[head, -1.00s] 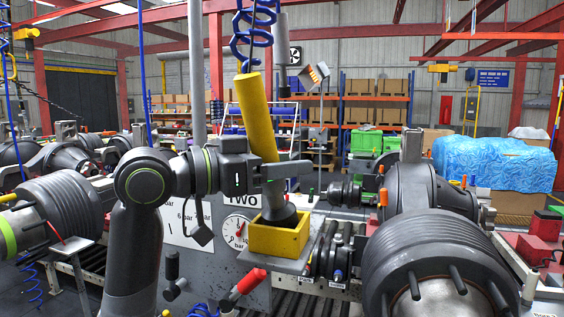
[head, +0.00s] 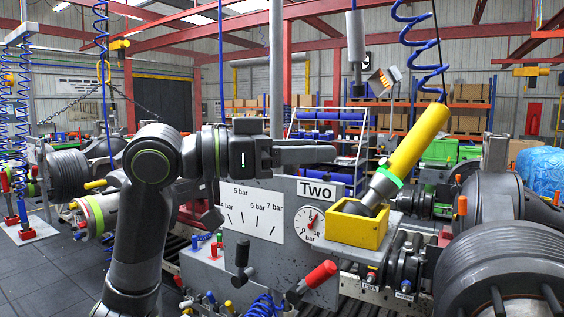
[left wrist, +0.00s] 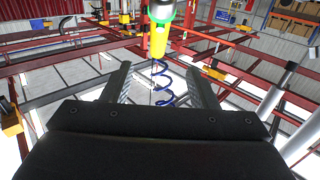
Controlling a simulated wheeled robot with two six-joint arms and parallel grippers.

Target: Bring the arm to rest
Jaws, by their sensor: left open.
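My left arm comes in from the left in the head view. Its gripper (head: 325,152) points right, open and empty, at the height of the pressure panel's top edge. The yellow tool (head: 418,140) leans in the yellow box (head: 350,234), its grey lower end inside, and a green ring shows above it. The gripper is left of the tool and apart from it. In the left wrist view the two fingers (left wrist: 160,82) stand apart, and the yellow tool (left wrist: 158,42) shows beyond them. My right gripper is not in view.
A grey panel (head: 262,208) with pressure marks and a gauge stands below the gripper. A large dark axle hub (head: 510,265) fills the right. A blue coiled hose (head: 418,45) hangs above the tool.

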